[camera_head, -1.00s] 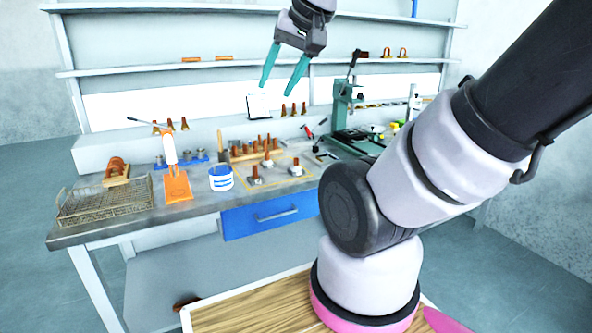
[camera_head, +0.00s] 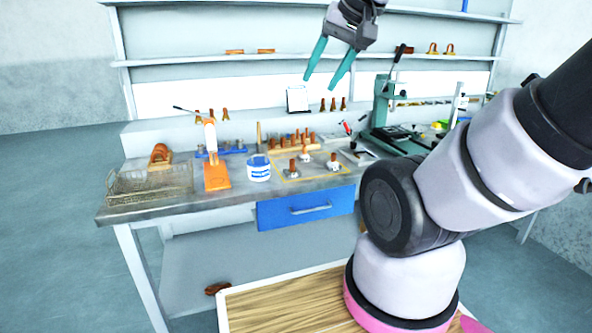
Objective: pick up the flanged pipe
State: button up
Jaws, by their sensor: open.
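Three flanged pipes, each a copper-brown stub on a pale grey flange, stand upright inside a yellow outline on the workbench (camera_head: 160,205). One flanged pipe is at the front left (camera_head: 292,168), another stands behind it (camera_head: 306,153), and a third is at the right (camera_head: 333,160). I cannot tell which one the task means. My gripper (camera_head: 329,80) is open and empty, with its teal fingers pointing down. In the picture it appears above the pipes, in front of the back wall and shelf, clear of them all.
A wooden rack of copper pieces (camera_head: 296,147) stands behind the pipes. To the left are a white-and-blue tub (camera_head: 259,170), an orange tool stand (camera_head: 216,176) and a wire basket (camera_head: 150,186). A green press (camera_head: 382,105) stands at the right. A shelf (camera_head: 200,60) runs above.

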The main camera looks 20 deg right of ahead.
aim_at(305, 157)
jog(key=i+l, duration=0.4)
jog(key=l, duration=0.15)
jog(key=i+l, duration=0.4)
jog(key=l, duration=0.15)
